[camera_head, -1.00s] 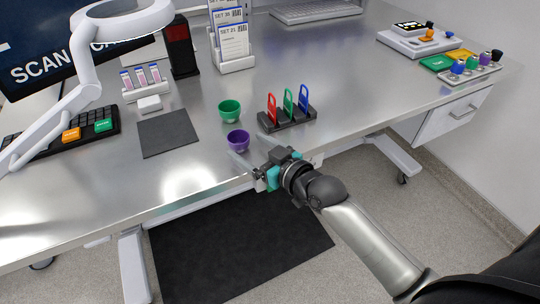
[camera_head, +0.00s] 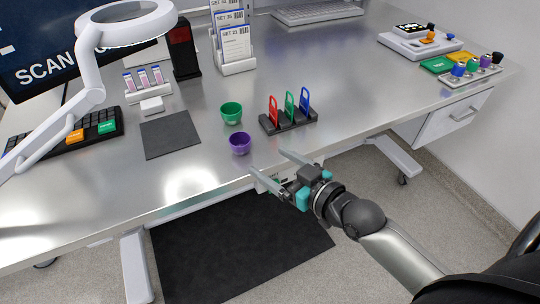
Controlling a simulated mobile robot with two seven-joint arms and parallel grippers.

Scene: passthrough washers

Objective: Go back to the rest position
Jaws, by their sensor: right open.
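My right gripper (camera_head: 268,162) is open and empty at the front edge of the steel table (camera_head: 330,147). Its two fingers point up and left, apart from each other, with nothing between them. A purple cup (camera_head: 240,143) stands upright on the table just beyond and left of the fingertips, apart from them. A green cup (camera_head: 231,112) stands upright behind the purple one. My left gripper is not in view.
A black rack (camera_head: 289,123) with red, green and blue tags stands right of the cups. A dark mat (camera_head: 170,138) lies to the left. A white ring lamp (camera_head: 126,22) arches over the left side. A drawer (camera_head: 455,117) hangs under the right side.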

